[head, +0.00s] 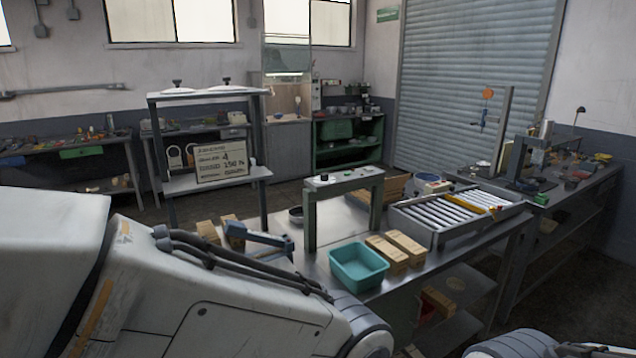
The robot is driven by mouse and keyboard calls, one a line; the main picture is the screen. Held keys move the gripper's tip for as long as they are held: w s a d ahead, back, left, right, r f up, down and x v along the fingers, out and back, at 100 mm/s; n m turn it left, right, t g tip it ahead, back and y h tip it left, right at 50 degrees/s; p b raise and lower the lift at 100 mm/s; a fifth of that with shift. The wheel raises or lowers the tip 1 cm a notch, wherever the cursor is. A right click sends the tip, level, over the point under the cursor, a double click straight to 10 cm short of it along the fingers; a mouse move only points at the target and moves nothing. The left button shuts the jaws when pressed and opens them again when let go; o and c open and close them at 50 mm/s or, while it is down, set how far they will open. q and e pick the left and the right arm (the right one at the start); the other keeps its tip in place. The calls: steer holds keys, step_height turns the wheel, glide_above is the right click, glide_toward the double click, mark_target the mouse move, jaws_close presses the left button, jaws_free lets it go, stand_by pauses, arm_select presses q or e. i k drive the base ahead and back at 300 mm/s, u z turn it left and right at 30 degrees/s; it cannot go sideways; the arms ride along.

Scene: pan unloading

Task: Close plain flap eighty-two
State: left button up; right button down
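I cannot make out a flap marked eighty-two in the head view. The work table (335,290) stands in front of me, partly hidden by my own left arm. No fingertips of my left or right gripper show. Only links of my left arm at the lower left and a rounded piece of my own body at the bottom right are in view.
A teal bin (358,267), wooden blocks (404,247), a grey-green arch (345,184) and a roller tray (436,214) stand on the table. A blue object (258,237) lies at its left. A rack (210,95) with a sign (221,163) stands behind.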

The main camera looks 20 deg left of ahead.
mark_target(398, 182)
steer(key=u, duration=0.15)
steer(key=i, duration=1)
steer(key=z, duration=1.65)
steer(key=i, duration=2.15)
steer(key=u, duration=3.8)
steer(key=i, duration=0.4)
steer(key=z, duration=0.05)
